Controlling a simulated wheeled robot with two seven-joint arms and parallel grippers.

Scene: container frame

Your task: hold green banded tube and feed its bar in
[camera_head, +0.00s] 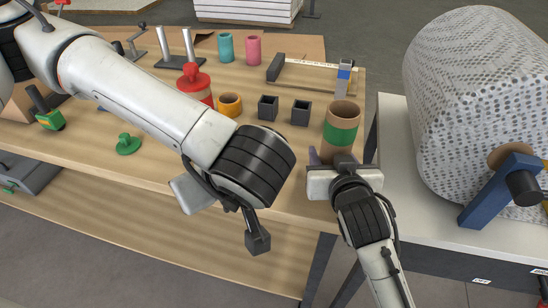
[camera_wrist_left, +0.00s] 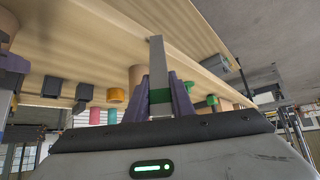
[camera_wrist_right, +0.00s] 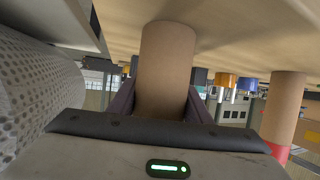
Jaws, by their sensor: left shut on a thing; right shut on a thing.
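The green banded tube (camera_head: 341,128) is brown cardboard with a wide green band and an open top. It stands upright near the table's right end. My right gripper (camera_wrist_right: 165,105) is shut on the tube's lower part, with its purple fingers on either side. The hand shows in front of the tube in the head view. My left gripper (camera_wrist_left: 158,95) is shut on a flat grey bar (camera_wrist_left: 157,65), which sticks out between its purple fingers. In the head view my left arm hides these fingers and the bar. The left hand is apart from the tube, to its left.
A red-capped tube (camera_head: 195,88), an orange ring (camera_head: 230,104) and two dark square cups (camera_head: 268,107) stand left of the tube. A green lid (camera_head: 128,144) lies farther left. Bare tabletop lies in front.

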